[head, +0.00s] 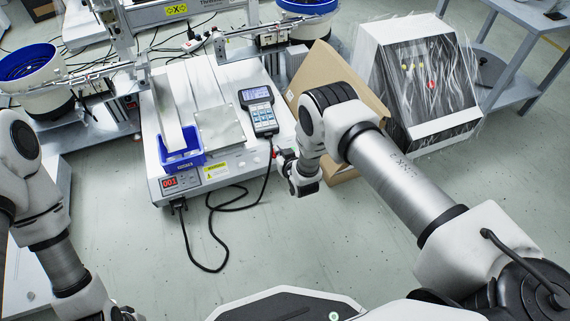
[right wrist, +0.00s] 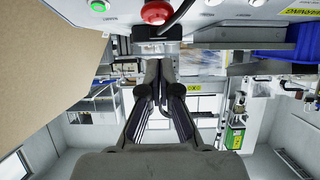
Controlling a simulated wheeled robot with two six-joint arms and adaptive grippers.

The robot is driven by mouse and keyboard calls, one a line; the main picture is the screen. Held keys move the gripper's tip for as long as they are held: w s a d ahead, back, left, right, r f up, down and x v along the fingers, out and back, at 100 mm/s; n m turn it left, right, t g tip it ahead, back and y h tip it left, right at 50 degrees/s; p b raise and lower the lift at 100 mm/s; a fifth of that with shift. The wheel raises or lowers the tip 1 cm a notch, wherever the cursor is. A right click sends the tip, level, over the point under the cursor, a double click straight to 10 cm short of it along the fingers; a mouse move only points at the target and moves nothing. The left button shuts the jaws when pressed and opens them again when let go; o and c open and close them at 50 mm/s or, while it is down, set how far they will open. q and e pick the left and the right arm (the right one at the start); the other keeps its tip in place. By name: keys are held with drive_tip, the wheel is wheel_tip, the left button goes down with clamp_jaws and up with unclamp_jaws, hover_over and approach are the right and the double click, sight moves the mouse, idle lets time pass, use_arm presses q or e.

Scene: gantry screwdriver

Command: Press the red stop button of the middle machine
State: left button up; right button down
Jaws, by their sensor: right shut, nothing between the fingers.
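The middle machine (head: 222,172) is a white bench unit with a red digital display on its front panel. Its red stop button (right wrist: 156,12) shows large at the top of the right wrist view, next to a green button (right wrist: 97,5). In the head view my right gripper (head: 280,158) is at the machine's front right corner and mostly hides the buttons there. My right gripper (right wrist: 157,66) is shut and empty, its fingertips close to the red button; I cannot tell whether they touch. My left gripper is out of view; only the left arm shows.
A handheld controller (head: 262,112) and a blue bin (head: 181,152) are on the machine. Its black cable (head: 213,267) loops onto the floor. An open cardboard box (head: 325,75) stands close beside my right arm. A film-wrapped machine (head: 420,80) stands at the right.

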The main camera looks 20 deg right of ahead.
drive_tip(key=f, duration=0.1)
drive_tip(key=w+f+b, duration=0.2)
drive_tip(key=f, duration=0.1)
drive_tip(key=shift+f+b, duration=0.1)
drive_tip(key=shift+b, duration=0.2)
